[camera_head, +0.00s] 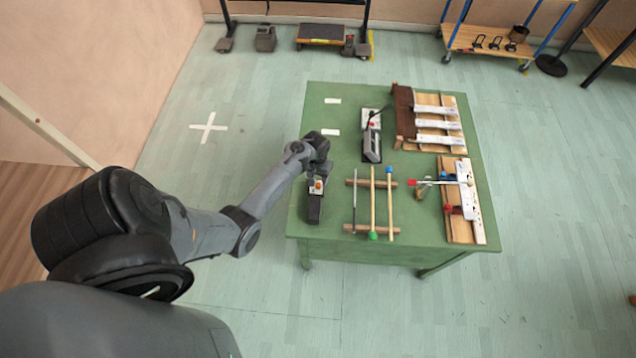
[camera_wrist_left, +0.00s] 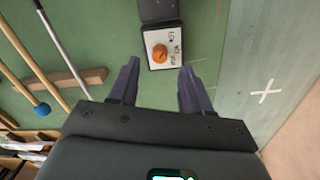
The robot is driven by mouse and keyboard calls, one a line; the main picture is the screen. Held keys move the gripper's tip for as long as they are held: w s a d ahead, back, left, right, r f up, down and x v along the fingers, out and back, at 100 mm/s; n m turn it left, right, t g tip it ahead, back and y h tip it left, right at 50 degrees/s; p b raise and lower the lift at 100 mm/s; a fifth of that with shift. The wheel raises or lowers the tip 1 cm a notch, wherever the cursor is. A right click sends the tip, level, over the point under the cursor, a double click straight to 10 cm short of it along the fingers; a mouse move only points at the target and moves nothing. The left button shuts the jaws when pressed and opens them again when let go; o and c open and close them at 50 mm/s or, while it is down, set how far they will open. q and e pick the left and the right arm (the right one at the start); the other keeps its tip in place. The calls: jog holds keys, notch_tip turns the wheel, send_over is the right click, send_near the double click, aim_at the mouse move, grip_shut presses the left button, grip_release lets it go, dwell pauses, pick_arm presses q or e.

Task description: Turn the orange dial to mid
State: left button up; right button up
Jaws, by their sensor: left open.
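The orange dial (camera_wrist_left: 160,53) sits on a white panel (camera_wrist_left: 174,37) at the end of a dark box on the green table. In the head view the dial (camera_head: 317,186) shows small, on the dark box (camera_head: 314,209) near the table's left edge. My left gripper (camera_wrist_left: 155,75) is open, its two dark fingers apart, with the dial ahead of and between the fingertips in the wrist view. The fingers do not appear to touch the dial. The dial's pointer setting is too small to read. My right gripper is not seen.
Sticks (camera_head: 373,205) lie across wooden rests right of the box. A device with a black lever (camera_head: 371,140) stands behind them. Wooden boards with white bars (camera_head: 437,125) line the table's right side. The table's front left corner (camera_head: 300,228) is bare.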

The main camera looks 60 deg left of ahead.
aim_at(318, 184)
pick_arm(q)
jog(key=shift+f+b, duration=0.4)
jog(key=shift+f, duration=1.8)
jog(key=shift+c, duration=0.3)
grip_shut()
